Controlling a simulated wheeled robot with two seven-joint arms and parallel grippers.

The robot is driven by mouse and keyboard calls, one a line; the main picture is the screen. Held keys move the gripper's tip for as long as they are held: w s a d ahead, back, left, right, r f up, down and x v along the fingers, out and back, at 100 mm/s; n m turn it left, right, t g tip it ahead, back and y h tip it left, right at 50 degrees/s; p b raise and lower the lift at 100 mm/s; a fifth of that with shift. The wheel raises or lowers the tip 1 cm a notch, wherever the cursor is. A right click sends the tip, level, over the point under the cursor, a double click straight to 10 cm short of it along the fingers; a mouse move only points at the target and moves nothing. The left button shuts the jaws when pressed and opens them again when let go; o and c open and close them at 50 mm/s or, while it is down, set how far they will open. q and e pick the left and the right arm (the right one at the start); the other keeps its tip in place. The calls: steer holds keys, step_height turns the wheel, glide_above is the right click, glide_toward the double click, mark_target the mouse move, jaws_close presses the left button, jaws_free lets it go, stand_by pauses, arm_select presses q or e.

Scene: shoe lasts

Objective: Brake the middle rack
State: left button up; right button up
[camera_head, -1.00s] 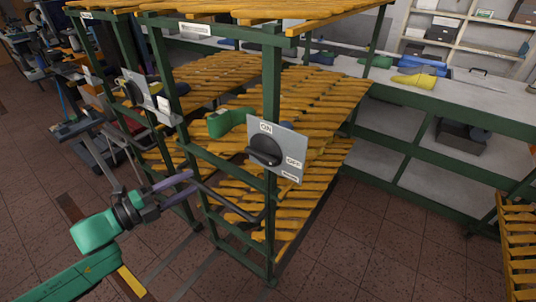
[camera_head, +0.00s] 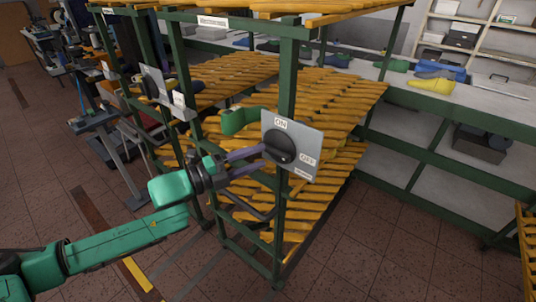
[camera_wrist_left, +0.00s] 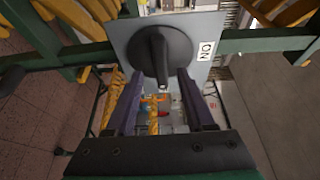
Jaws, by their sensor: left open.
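The near rack is a green-framed rack (camera_head: 290,95) with yellow slatted shelves. A grey plate (camera_head: 312,135) on its front post carries a round black knob (camera_head: 281,146), with ON above it and OFF at its right. My left gripper (camera_head: 256,160) is open, its purple fingers reaching right to the knob's left edge. In the left wrist view the fingers (camera_wrist_left: 160,82) lie on both sides of the knob's lower part. The knob's raised bar (camera_wrist_left: 160,58) runs up and down there. Contact cannot be told. The plate's small label is unreadable. My right gripper is out of view.
Another rack with its own plate (camera_head: 155,83) stands close on the left. A green shoe last (camera_head: 238,120) sits on the near rack's shelf behind the plate. A long bench (camera_head: 495,98) with shoe lasts stands behind. Tiled floor (camera_head: 395,255) is clear at the front right.

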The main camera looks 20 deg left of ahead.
mark_target(270, 153)
arm_select(q)
steer(key=p+x, duration=0.1)
steer(key=x, duration=0.2)
steer(key=shift+w+r, duration=0.1)
steer(key=shift+r, duration=0.1)
steer(key=shift+w+d+f, duration=0.15)
steer(key=shift+d, duration=0.2)
jaws_close()
